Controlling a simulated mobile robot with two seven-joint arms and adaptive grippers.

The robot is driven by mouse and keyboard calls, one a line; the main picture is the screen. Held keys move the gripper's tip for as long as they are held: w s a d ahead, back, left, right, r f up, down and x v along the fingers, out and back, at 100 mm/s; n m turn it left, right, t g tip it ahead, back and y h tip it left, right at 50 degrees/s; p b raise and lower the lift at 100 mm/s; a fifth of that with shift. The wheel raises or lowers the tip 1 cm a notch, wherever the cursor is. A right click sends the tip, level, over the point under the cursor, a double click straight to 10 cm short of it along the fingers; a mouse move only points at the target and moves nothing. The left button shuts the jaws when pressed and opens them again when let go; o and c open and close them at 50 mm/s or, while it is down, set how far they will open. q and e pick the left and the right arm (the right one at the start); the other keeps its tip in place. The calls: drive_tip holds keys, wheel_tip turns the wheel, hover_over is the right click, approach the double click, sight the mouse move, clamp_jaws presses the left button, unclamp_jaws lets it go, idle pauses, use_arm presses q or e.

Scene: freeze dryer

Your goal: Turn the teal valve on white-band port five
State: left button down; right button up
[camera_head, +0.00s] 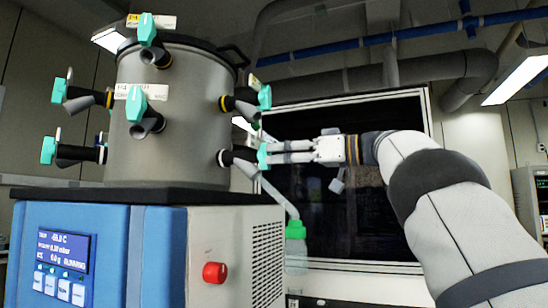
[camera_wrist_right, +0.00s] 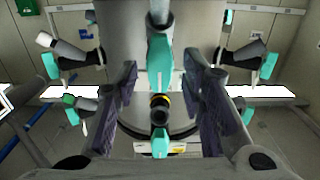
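The grey drum (camera_head: 170,130) carries several ports with teal valves. On its right side, a lower white-band port (camera_head: 226,157) bears a teal valve (camera_head: 262,156). My right gripper (camera_head: 270,152) reaches it from the right, with its fingers at the valve. In the right wrist view, the teal valve (camera_wrist_right: 160,68) stands between the two spread fingers of the right gripper (camera_wrist_right: 160,75), with a gap visible on each side. I cannot tell whether either finger touches it. The white band is hidden in the wrist view. My left gripper is out of view.
A yellow-band port with a teal valve (camera_head: 264,97) sits just above. The drum stands on a blue-fronted cabinet (camera_head: 100,250) with a display and a red knob (camera_head: 215,272). A green-capped pale item (camera_head: 295,229) is below my gripper. A dark framed window (camera_head: 340,200) lies behind.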

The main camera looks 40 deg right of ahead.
drive_tip(key=shift+x, duration=1.05)
drive_tip(key=shift+r, duration=0.1)
clamp_jaws()
drive_tip(key=shift+n, duration=0.3)
drive_tip(key=n, duration=1.1)
drive_tip(key=shift+d, duration=0.15)
drive_tip(key=shift+n, duration=0.3)
unclamp_jaws()
